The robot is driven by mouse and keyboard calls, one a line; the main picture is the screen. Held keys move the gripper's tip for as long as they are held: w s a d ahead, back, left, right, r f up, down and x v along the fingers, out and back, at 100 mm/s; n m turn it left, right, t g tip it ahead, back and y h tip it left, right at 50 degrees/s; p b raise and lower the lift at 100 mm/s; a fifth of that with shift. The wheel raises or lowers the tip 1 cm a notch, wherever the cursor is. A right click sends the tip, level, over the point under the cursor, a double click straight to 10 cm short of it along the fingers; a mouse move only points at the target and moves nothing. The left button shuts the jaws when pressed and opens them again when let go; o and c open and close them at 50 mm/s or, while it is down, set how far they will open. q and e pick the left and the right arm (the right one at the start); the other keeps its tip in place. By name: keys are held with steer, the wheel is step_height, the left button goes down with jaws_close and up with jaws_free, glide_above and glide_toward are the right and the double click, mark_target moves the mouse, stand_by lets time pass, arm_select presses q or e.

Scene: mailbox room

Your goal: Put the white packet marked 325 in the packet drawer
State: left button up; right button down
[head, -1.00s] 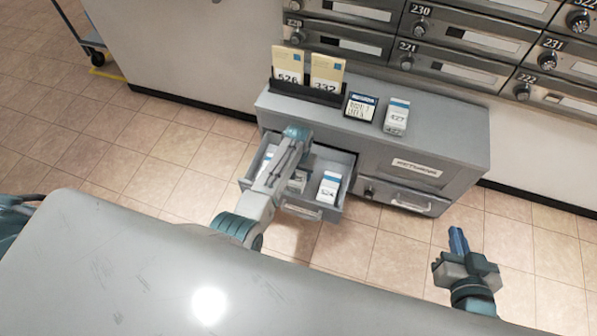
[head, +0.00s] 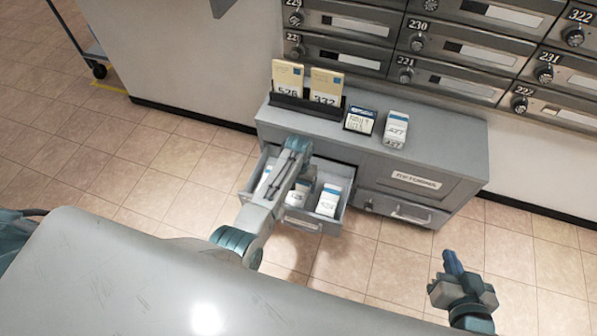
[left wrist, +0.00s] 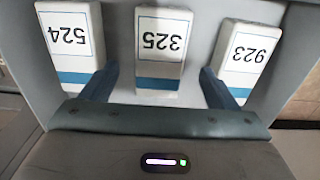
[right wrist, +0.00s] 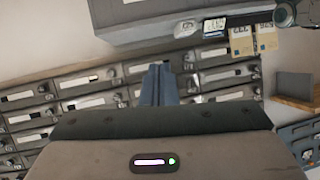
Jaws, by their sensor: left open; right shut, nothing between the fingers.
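The white packet marked 325 (left wrist: 162,48) stands in the open packet drawer (head: 300,222), with a blue band across it. In the head view my left arm partly covers the drawer and hides the fingers. My right gripper (head: 452,262) is shut and empty, away from the cabinet at the right.
A lower drawer (head: 405,210) at the right is shut. Numbered mailboxes (head: 450,50) line the wall behind.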

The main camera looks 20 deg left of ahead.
arm_select(q)
step_height(320, 180, up, 2)
steer(key=shift+p, duration=0.35)
step_height(320, 180, up, 8)
steer(key=p, duration=0.2)
steer(key=shift+f, duration=0.15)
arm_select(e)
steer(key=s+g, duration=0.1)
steer(key=s+f+g, duration=0.1)
steer(key=s+g, duration=0.1)
steer(key=s+f+g, duration=0.1)
steer(key=g, duration=0.1)
steer(key=shift+s+d+f+n, duration=0.2)
steer(key=shift+s+f+n, duration=0.05)
steer(key=shift+s+n, duration=0.15)
